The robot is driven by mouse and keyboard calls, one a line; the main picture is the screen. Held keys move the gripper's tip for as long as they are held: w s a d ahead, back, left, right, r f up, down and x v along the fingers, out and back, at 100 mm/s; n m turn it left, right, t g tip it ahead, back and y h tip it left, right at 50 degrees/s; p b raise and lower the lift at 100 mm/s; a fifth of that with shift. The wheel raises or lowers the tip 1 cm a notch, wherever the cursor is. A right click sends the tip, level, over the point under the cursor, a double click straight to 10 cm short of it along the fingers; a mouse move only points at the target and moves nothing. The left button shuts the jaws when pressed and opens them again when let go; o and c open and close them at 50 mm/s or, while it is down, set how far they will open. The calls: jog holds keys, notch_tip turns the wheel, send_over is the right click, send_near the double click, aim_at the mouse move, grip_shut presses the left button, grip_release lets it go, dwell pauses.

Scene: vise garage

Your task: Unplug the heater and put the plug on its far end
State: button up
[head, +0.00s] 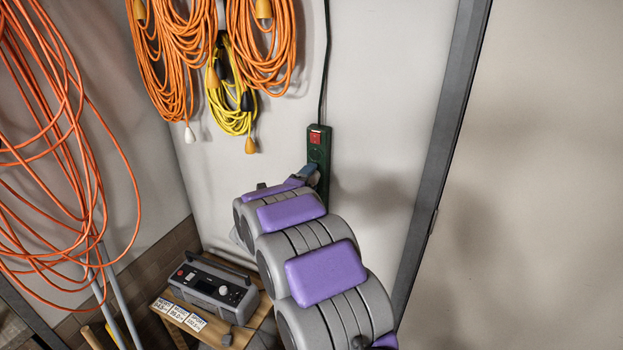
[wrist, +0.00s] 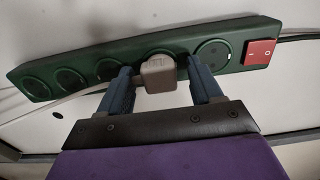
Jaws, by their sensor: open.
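A dark green power strip (head: 318,145) is fixed upright on the wall, with a red switch at its top end. In the wrist view the strip (wrist: 88,64) runs across the picture, its red switch (wrist: 263,53) at the right. A pale grey plug (wrist: 158,74) sits in one socket, second from the switch. My gripper (wrist: 159,68) is open, with one blue finger on each side of the plug; I cannot tell whether they touch it. In the head view my gripper (head: 311,172) is at the strip and my arm hides the plug. No heater is clearly identifiable.
A grey radio-like device (head: 214,287) stands on a wooden stool (head: 260,322) with white labels (head: 180,317) at its front. Orange cords (head: 165,60) and a yellow cord (head: 232,90) hang left of the strip. More orange cord (head: 50,150) loops at the left. A socket (wrist: 212,52) beside the switch is empty.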

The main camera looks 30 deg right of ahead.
aim_at(311, 180)
jog(key=shift+c, duration=0.2)
grip_shut()
dwell(0.6)
jog(key=shift+a+f+b, duration=0.1)
jog(key=shift+b, duration=0.2)
jog(key=shift+s+a, duration=0.2)
jog(key=shift+s, duration=0.2)
jog(key=shift+b+v, duration=0.45)
jog(key=shift+v, duration=0.75)
jog(key=shift+a, duration=0.1)
